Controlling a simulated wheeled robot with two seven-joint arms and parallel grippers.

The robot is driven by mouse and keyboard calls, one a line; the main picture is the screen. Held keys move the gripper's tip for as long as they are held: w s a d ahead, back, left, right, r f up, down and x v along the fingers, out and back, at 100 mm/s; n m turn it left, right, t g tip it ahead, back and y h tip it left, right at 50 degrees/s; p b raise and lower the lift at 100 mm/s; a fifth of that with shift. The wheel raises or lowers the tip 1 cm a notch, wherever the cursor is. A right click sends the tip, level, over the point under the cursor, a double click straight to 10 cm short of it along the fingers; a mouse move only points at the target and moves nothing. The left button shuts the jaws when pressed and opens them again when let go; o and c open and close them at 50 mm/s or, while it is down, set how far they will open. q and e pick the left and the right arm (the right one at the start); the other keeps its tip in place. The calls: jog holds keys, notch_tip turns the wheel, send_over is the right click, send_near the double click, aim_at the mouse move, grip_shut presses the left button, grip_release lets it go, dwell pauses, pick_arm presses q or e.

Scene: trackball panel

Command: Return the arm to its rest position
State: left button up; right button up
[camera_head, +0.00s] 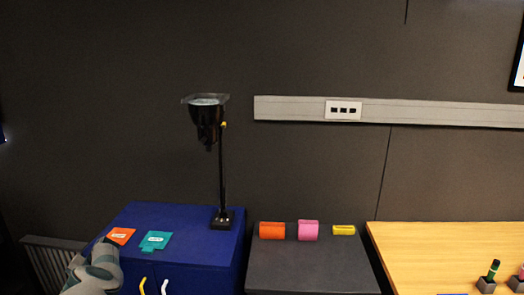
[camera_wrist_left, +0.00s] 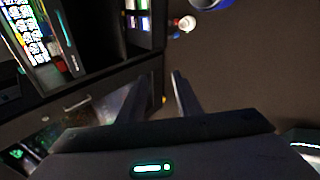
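In the head view, a grey and white part of my left arm (camera_head: 95,272) shows at the lower left, in front of the blue cabinet (camera_head: 190,215). The fingers of that arm do not show there. In the left wrist view, my left gripper (camera_wrist_left: 164,78) has its two dark fingers apart with nothing between them. It hangs over dark floor, clear of any surface that I can make out. My right gripper is in neither view. I see no trackball panel that I can identify.
An orange card (camera_head: 121,236), a teal card (camera_head: 156,240) and a black lamp (camera_head: 222,218) are on the blue cabinet. A dark grey cabinet (camera_head: 310,270) and a wooden table (camera_head: 440,250) stand to the right. Shelving with colourful items (camera_wrist_left: 25,35) is at the wrist view's upper left.

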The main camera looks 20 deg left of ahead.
pick_arm(q)
jog(key=w+d+f+m+t+y+b, duration=0.1)
jog(key=w+d+f+m+t+y, duration=0.1)
jog(key=f+m+t+y, duration=0.5)
jog(key=w+d+f+m+t, duration=0.2)
jog(key=f+m+t, duration=0.15)
jog(key=m, duration=0.85)
jog(key=s+d+f+m+t+h, duration=0.1)
jog(key=s+d+f+m+h, duration=0.4)
jog(key=d+f, duration=0.6)
jog(key=s+d+f+m+t+h, duration=0.2)
jog(key=d+f+m+h, duration=0.1)
jog(key=d+f+m, duration=0.65)
jog(key=s+d+f+m+g+h+b, duration=0.1)
jog(key=s+d+f+m+g+h, duration=0.3)
jog(key=s+d+f, duration=1.15)
jog(key=s+d+f+m+g+h, duration=0.1)
jog(key=s+d+m, duration=0.1)
jog(key=s+d, duration=0.4)
jog(key=s+d+f+m+g, duration=0.2)
jog(key=s+d, duration=0.4)
jog(key=s, duration=0.5)
jog(key=s+d+f+m+g+h, duration=0.1)
jog(key=s+d+m, duration=0.1)
jog(key=s+d, duration=0.4)
jog(key=s, duration=0.3)
jog(key=shift+s+f+h+b, duration=0.25)
jog(key=shift+f+h+b, duration=0.05)
jog(key=shift+b, duration=0.05)
